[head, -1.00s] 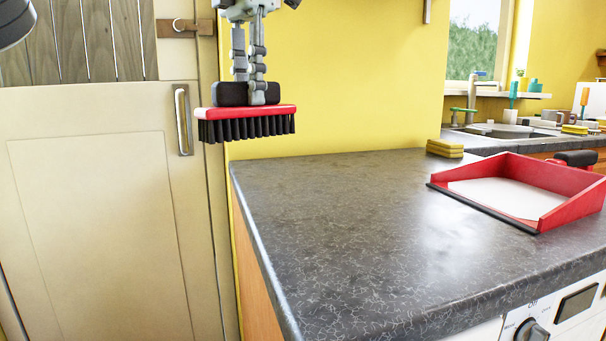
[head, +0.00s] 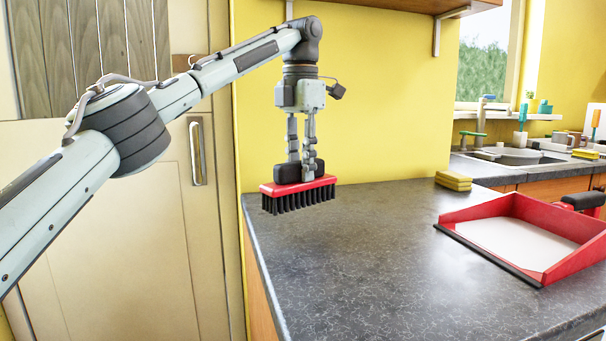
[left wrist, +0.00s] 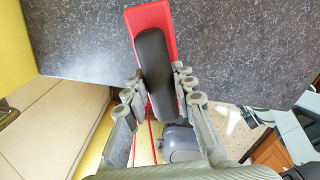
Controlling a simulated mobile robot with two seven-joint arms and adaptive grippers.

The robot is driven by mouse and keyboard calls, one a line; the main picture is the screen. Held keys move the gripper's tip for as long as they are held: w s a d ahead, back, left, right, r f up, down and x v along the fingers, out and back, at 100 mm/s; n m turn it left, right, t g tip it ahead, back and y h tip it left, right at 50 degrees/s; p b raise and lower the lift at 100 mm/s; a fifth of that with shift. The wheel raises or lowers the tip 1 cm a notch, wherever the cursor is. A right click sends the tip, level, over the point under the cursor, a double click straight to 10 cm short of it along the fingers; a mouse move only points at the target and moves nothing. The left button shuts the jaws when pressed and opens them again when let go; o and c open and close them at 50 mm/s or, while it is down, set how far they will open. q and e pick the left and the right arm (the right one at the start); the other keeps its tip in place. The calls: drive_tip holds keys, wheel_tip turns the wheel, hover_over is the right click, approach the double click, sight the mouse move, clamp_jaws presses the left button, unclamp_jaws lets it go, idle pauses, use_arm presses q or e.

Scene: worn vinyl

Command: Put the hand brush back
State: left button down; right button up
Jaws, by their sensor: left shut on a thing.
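The hand brush (head: 318,189) has a red body, a black grip and black bristles pointing down. My left gripper (head: 301,172) is shut on its black grip and holds it level at the far left end of the counter. The bristles look just above the countertop; whether they touch it I cannot tell. In the left wrist view the red body (left wrist: 148,20) and black grip (left wrist: 155,65) lie between the fingers of the left gripper (left wrist: 158,85). A red dustpan (head: 468,213) with a pale floor lies on the counter to the right. My right gripper is not in view.
The dark speckled countertop (head: 370,250) is clear between brush and dustpan. A yellow sponge stack (head: 453,181) sits near the back wall. A shelf (head: 400,6) hangs above. A sink (head: 515,155) with several small items is at the back right. A cream door (head: 110,230) stands left.

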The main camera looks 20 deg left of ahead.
sight(303, 186)
use_arm(q)
drive_tip(key=shift+w+d+f, duration=0.1)
drive_tip(key=shift+w+f, duration=0.15)
drive_tip(key=shift+w, duration=0.15)
wheel_tip(303, 186, down, 4)
drive_tip(key=shift+f+b, duration=0.1)
drive_tip(key=shift+b, duration=0.65)
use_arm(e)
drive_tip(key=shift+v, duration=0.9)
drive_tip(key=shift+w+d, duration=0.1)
use_arm(q)
drive_tip(key=c, duration=1.3)
unclamp_jaws()
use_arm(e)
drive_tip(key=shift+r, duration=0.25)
use_arm(q)
drive_tip(key=shift+o, duration=0.2)
